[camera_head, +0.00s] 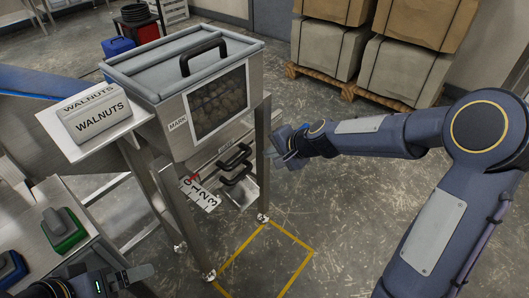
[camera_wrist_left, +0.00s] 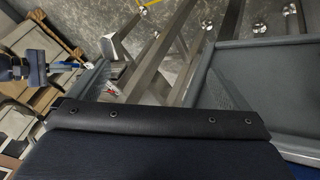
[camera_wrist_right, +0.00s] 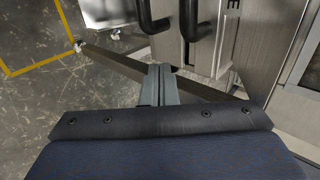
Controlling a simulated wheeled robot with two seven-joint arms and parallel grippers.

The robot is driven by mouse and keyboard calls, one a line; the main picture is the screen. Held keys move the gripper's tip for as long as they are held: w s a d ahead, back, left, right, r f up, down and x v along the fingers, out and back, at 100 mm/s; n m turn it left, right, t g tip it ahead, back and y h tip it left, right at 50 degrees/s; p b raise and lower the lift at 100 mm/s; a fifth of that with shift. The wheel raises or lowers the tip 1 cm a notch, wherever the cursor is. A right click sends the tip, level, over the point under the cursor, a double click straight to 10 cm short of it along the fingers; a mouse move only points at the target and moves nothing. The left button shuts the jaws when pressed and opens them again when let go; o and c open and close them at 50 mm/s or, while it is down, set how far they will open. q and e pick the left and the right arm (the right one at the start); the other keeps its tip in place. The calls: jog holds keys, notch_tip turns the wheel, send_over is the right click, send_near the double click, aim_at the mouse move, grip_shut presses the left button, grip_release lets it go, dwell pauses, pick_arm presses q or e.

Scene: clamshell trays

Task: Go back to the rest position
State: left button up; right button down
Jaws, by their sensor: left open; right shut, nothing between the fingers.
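My right gripper (camera_head: 277,147) is beside the right legs of the metal walnut hopper (camera_head: 258,85), its arm reaching in from the right. In the right wrist view its fingers (camera_wrist_right: 162,84) are shut together and empty, close to the black handles (camera_wrist_right: 153,14). The handles (camera_head: 236,157) also show below the hopper in the head view. My left gripper (camera_head: 132,276) is at the bottom left, partly cut off by the picture edge. In the left wrist view its fingers (camera_wrist_left: 165,88) are wide apart with nothing between them.
A numbered scale plate (camera_head: 201,194) hangs under the hopper. A WALNUTS sign (camera_head: 92,112) stands on its left side shelf. Boxes on pallets (camera_head: 335,50) stand behind. Yellow floor lines (camera_head: 290,284) mark open floor in front.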

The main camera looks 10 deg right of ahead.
jog(key=s+d+r+n+p, duration=0.1)
jog(key=s+d+r+n, duration=0.1)
jog(key=s+r, duration=0.45)
jog(key=s+d+r+n, duration=0.2)
jog(key=s+r+n, duration=0.15)
jog(key=s, duration=0.65)
jog(key=s+d+f+n+g+h, duration=0.2)
jog(key=s+n, duration=0.1)
jog(key=s, duration=1.1)
notch_tip(320, 180, up, 30)
jog(key=p, duration=3)
jog(key=shift+s+f, duration=0.25)
jog(key=shift+s, duration=0.05)
